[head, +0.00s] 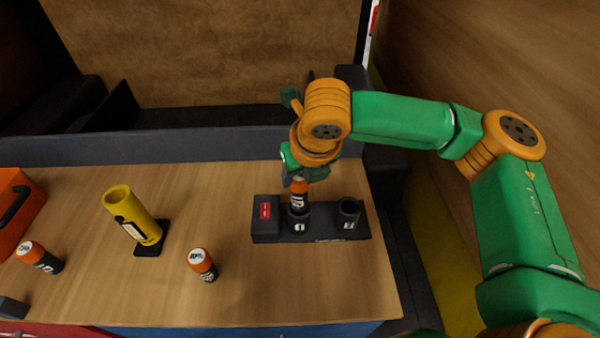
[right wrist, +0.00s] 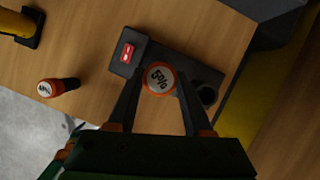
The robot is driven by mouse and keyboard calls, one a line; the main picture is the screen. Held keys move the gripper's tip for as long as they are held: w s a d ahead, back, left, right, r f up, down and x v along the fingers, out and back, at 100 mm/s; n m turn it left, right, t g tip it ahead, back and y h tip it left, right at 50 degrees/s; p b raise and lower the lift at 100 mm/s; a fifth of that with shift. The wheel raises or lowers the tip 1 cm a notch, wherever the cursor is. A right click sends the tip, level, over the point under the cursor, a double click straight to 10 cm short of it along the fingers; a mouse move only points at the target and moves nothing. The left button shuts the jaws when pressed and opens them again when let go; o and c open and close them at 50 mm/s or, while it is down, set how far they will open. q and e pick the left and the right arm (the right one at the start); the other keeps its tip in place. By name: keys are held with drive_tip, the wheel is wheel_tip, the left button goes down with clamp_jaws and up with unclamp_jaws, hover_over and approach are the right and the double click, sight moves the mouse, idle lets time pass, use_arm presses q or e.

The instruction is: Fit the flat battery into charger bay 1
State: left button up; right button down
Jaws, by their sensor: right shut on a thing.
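The flat battery (head: 299,193), orange and black with "5%" on its top (right wrist: 160,77), is upright in my right gripper (head: 299,177). The gripper's fingers are shut on it, one on each side in the right wrist view (right wrist: 156,95). The dark charger (head: 325,238) has two round bays. The battery is at the left bay (head: 299,222), its lower end at or inside the rim; how deep I cannot tell. The right bay (head: 348,214) looks empty. The bay numbers are too small to read surely. My left gripper is not in view.
A yellow cylinder (head: 133,214) leans on a black base. An orange case (head: 15,208) is at the left edge. The tabletop (head: 240,295) in front is clear.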

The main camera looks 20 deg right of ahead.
sight(302, 196)
drive_tip(key=shift+d, duration=0.1)
idle(0.3)
drive_tip(key=shift+r+p, duration=0.1)
drive_tip(key=shift+p, duration=0.5)
drive_tip(key=shift+w, duration=0.1)
drive_tip(key=shift+p, duration=0.55)
idle(0.5)
drive_tip(key=shift+f+b, duration=0.7)
drive_tip(key=shift+f, duration=3.15)
